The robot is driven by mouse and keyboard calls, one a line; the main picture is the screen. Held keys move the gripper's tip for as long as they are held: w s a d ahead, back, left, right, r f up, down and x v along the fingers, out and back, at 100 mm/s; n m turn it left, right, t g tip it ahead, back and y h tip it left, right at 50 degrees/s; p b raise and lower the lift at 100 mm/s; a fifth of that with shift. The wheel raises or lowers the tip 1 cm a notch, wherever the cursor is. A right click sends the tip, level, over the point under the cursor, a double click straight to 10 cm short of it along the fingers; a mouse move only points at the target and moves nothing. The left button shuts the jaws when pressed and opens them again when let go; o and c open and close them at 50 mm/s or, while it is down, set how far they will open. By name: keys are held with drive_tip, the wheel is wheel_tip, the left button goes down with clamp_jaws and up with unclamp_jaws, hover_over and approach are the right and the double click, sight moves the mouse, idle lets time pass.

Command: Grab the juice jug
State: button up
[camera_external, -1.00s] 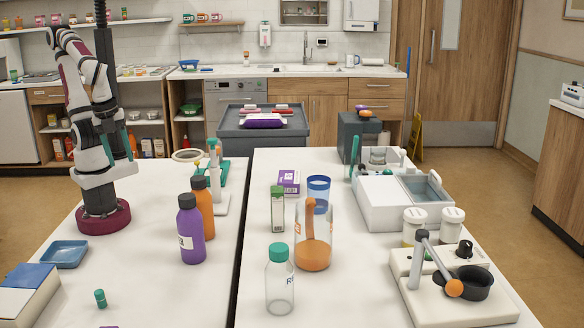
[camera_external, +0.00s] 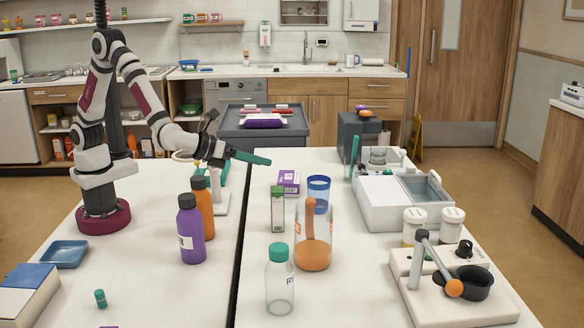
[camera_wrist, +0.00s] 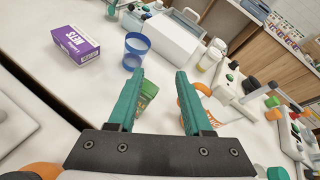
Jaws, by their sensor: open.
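The juice jug (camera_external: 313,252) is a clear jug with orange liquid at the bottom and an orange handle. It stands upright on the right-hand table, right of the green-and-white carton and behind the green-capped clear bottle. In the wrist view the open fingers (camera_wrist: 160,73) show, and an orange part, likely the jug handle (camera_wrist: 203,88), is mostly hidden behind the right finger.
Close to the jug are the carton (camera_external: 277,209), a blue cup (camera_external: 319,192), a purple box (camera_external: 289,180) and a green-capped bottle (camera_external: 280,282). White jars (camera_external: 414,229) and a white device stand to its right. Purple and orange bottles (camera_external: 190,232) stand on the left table.

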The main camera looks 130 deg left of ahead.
sight(310, 213)
drive_tip(key=w+f+m+t+h, duration=0.2)
drive_tip(key=w+f+m+t, duration=0.1)
drive_tip(key=w+f+m, duration=0.55)
drive_tip(key=shift+n+t, duration=0.3)
drive_tip(key=shift+n, duration=0.25)
drive_tip(key=x, duration=0.7)
drive_tip(key=shift+w+a+f, duration=0.15)
drive_tip(key=shift+w+f, duration=0.05)
drive_tip(key=shift+f, duration=0.3)
clamp_jaws()
drive_tip(key=shift+r, duration=0.1)
